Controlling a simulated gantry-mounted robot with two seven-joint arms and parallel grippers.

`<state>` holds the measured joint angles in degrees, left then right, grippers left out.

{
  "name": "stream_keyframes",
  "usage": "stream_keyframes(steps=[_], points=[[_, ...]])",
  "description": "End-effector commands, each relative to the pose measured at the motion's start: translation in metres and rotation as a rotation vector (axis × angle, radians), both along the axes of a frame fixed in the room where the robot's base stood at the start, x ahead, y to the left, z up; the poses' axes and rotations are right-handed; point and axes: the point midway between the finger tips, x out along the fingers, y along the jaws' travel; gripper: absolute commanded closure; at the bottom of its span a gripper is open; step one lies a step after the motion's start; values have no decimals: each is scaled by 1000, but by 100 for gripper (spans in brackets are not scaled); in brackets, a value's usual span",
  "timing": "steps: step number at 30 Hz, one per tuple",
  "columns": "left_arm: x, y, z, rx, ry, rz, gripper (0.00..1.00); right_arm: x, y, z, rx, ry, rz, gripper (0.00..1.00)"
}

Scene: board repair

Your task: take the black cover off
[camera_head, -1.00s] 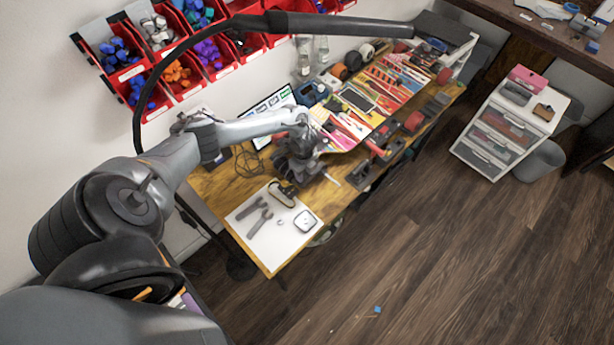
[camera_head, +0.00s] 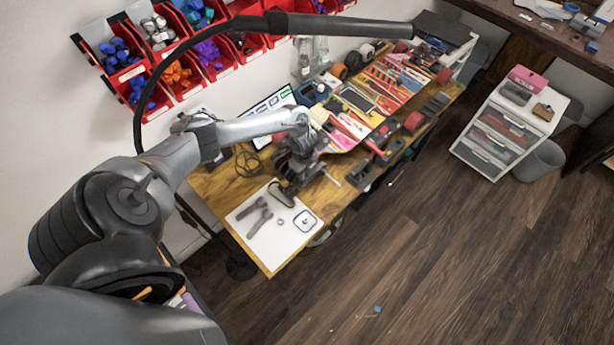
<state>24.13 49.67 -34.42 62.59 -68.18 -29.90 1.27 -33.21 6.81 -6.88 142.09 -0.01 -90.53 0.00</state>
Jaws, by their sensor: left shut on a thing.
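The black cover (camera_head: 281,196) is a small dark piece at the top right of the white mat (camera_head: 262,237), on the near end of the wooden bench. My left gripper (camera_head: 285,188) reaches down over it and is shut on it. The fingers and wrist hide much of the cover, and I cannot tell whether it is clear of what lies under it. My right gripper does not show.
Two grey tools (camera_head: 258,216) and a small square pale-rimmed part (camera_head: 305,221) lie on the mat. Colourful tool trays (camera_head: 365,98) fill the bench behind. A black lamp arm (camera_head: 330,25) hangs across the top. Red bins line the wall.

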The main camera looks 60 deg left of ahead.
Motion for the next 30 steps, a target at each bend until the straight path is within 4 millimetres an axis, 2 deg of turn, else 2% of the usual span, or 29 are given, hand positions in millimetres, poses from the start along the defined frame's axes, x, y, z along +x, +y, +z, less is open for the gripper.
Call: stream_keyframes(steps=[30], points=[[0, 0, 49, 0, 0, 0, 100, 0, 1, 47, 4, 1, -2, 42]])
